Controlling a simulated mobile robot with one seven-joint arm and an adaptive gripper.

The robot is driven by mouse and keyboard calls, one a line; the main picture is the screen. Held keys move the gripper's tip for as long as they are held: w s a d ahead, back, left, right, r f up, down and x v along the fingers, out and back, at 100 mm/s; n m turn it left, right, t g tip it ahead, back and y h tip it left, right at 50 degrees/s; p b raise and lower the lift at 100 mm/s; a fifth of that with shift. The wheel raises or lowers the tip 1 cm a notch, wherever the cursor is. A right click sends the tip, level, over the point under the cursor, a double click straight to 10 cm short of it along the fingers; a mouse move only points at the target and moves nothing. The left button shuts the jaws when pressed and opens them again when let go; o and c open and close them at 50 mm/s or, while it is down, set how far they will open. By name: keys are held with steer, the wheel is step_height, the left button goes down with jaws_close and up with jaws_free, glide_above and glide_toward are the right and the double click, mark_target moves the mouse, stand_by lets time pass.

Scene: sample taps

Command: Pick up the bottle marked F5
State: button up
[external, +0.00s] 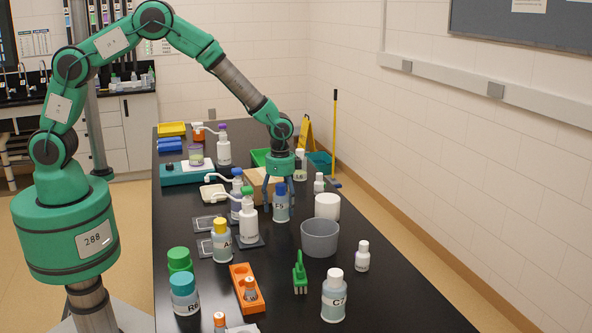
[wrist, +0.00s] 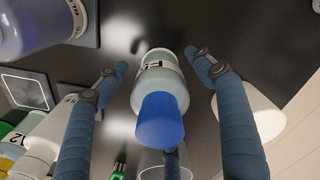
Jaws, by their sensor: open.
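The bottle marked F5 (external: 281,208) has a blue cap and a pale body, and stands upright on the black bench. My gripper (external: 279,197) is open above it, with its fingers reaching down on either side of the cap.
A white round tub (external: 327,207) and a grey beaker (external: 320,238) stand close on the right.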

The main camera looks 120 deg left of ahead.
mark_target(281, 185)
steer(key=c, duration=1.5)
steer(key=shift+o, duration=0.2)
steer(key=shift+r, duration=0.15)
step_height(281, 185, up, 10)
steer(key=shift+f+p, duration=0.15)
steer(key=shift+p, duration=0.3)
